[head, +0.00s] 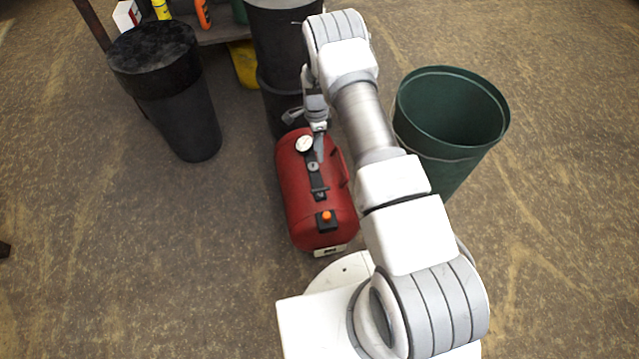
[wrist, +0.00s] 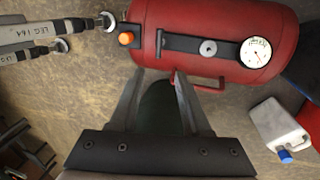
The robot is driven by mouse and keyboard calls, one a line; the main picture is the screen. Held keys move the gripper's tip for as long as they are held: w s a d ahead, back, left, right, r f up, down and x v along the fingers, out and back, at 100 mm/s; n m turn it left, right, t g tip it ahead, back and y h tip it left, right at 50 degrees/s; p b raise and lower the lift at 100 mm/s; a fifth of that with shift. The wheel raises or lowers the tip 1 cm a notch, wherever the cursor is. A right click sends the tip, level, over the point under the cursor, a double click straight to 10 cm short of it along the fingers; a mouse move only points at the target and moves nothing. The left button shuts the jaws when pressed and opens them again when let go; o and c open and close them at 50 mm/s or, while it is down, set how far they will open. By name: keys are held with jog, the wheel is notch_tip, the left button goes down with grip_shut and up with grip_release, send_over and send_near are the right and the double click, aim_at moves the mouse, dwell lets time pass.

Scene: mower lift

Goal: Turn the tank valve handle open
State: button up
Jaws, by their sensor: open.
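The red tank (head: 302,188) lies on the floor with a black strip along its top. An orange knob on a black block (head: 326,217) sits at its near end. A round white gauge (head: 304,144) is at the far end. In the wrist view the tank (wrist: 215,20) crosses the top, with the orange knob (wrist: 126,38) left and the gauge (wrist: 256,52) right. I cannot tell for sure which part is the valve handle; the orange knob looks likeliest. My gripper (wrist: 160,80) is open and empty, its fingers pointing toward the tank. Contact is not visible.
A green bin (head: 450,120) stands right of the tank, beside my arm. Black bins (head: 185,105) stand behind and left. A shelf with bottles (head: 215,32) is at the back. The wrist view shows a white jug with a blue cap (wrist: 277,124). Floor left of the tank is clear.

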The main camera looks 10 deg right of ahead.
aim_at(320, 192)
jog(key=s+f+b, duration=0.1)
jog(key=f, duration=0.4)
jog(key=s+f+b, duration=0.1)
jog(key=f, duration=0.5)
jog(key=s+f+b, duration=0.1)
jog(key=f+b, duration=0.1)
jog(key=f, duration=0.3)
jog(key=shift+s+f, duration=0.25)
jog(key=shift+f, duration=0.15)
grip_shut()
